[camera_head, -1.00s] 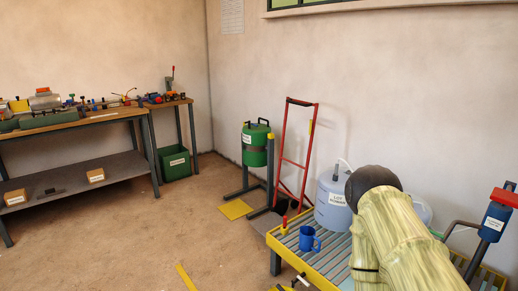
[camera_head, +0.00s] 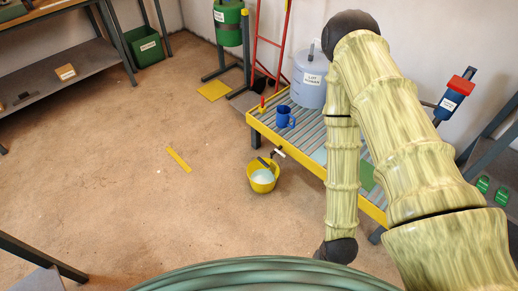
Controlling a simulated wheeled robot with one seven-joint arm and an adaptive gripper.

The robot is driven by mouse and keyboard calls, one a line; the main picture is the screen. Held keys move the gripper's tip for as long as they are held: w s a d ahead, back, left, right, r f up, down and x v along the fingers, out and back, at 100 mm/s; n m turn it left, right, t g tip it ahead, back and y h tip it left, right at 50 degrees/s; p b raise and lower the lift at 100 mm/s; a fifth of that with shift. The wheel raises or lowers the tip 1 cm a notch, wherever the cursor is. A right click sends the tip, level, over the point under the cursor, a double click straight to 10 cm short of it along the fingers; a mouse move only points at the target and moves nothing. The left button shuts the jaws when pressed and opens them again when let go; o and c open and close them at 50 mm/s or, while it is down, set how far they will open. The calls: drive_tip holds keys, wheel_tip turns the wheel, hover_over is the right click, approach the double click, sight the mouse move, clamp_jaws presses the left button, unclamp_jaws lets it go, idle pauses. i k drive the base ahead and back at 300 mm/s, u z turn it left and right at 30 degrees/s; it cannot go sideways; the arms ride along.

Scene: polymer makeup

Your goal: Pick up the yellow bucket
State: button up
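The yellow bucket (camera_head: 262,183) stands on the floor near the middle of the view, just left of the yellow-edged slatted platform. It holds something pale, and a dark-handled tool (camera_head: 270,161) leans at its rim. My bamboo-patterned arm rises on the right side of the view, bends at a dark joint at the top and comes down again to a dark joint at lower middle. That lower joint is right of and nearer than the bucket. My gripper does not show, so its opening and contents are hidden.
The slatted platform (camera_head: 253,122) carries a blue mug (camera_head: 285,117) and a large grey-blue container (camera_head: 309,82). A red hand truck (camera_head: 268,42) stands behind. A yellow strip (camera_head: 179,160) lies on the floor. A metal-legged table (camera_head: 40,256) is at lower left. The floor left of the bucket is open.

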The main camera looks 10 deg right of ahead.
sight(263, 174)
drive_tip(key=u, duration=3.3)
drive_tip(key=k, duration=1.85)
drive_tip(key=z, duration=2.05)
drive_tip(key=i, duration=1.05)
drive_tip(key=z, duration=0.05)
